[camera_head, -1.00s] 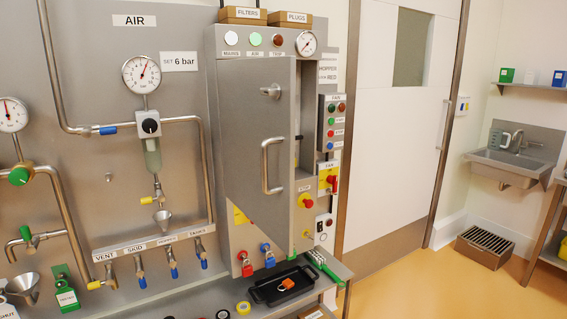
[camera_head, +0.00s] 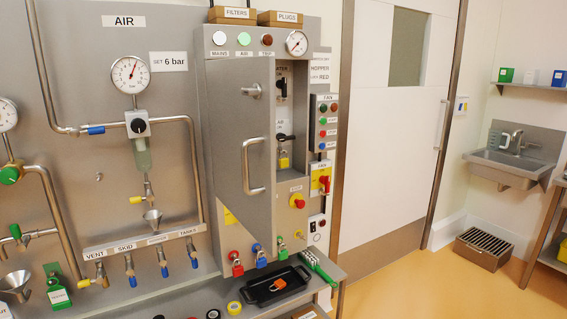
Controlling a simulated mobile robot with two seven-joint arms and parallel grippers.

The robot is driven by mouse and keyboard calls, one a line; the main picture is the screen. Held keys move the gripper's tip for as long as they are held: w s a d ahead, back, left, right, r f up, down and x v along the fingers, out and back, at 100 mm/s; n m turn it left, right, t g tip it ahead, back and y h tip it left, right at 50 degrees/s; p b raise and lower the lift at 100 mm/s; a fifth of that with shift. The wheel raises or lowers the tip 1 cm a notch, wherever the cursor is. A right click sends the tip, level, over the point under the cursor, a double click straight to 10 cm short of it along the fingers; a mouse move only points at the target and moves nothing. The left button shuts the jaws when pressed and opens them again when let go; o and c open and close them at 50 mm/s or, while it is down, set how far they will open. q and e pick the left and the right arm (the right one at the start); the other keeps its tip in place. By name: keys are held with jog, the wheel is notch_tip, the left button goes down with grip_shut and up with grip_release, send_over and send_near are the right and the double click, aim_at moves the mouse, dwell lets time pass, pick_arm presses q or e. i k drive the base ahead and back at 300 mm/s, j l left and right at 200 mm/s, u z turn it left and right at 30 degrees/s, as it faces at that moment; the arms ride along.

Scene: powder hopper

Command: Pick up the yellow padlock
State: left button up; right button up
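The yellow padlock (camera_head: 284,159) hangs inside the grey cabinet (camera_head: 215,75), just below a dark switch handle (camera_head: 284,137). The cabinet door (camera_head: 240,150) stands open to the left of the opening and has a vertical bar handle (camera_head: 253,166). The padlock's front shows clear of the door edge. I cannot tell exactly how its shackle is fixed. Neither of my grippers is in view.
Red (camera_head: 236,265), blue (camera_head: 259,257) and green (camera_head: 282,250) padlocks hang along the cabinet's lower front. A black tray (camera_head: 262,297) with an orange padlock (camera_head: 278,284) sits on the bench below.

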aim_at(284, 162)
jog(key=i+l+u, duration=0.15)
jog(key=u, duration=0.6)
jog(key=i+l+u, duration=0.35)
jog(key=l, duration=0.2)
jog(key=l+u, duration=0.15)
jog(key=i+l+u, duration=0.1)
jog(key=l, duration=0.4)
jog(key=l+u, duration=0.1)
jog(key=l, duration=0.4)
jog(key=i, duration=0.05)
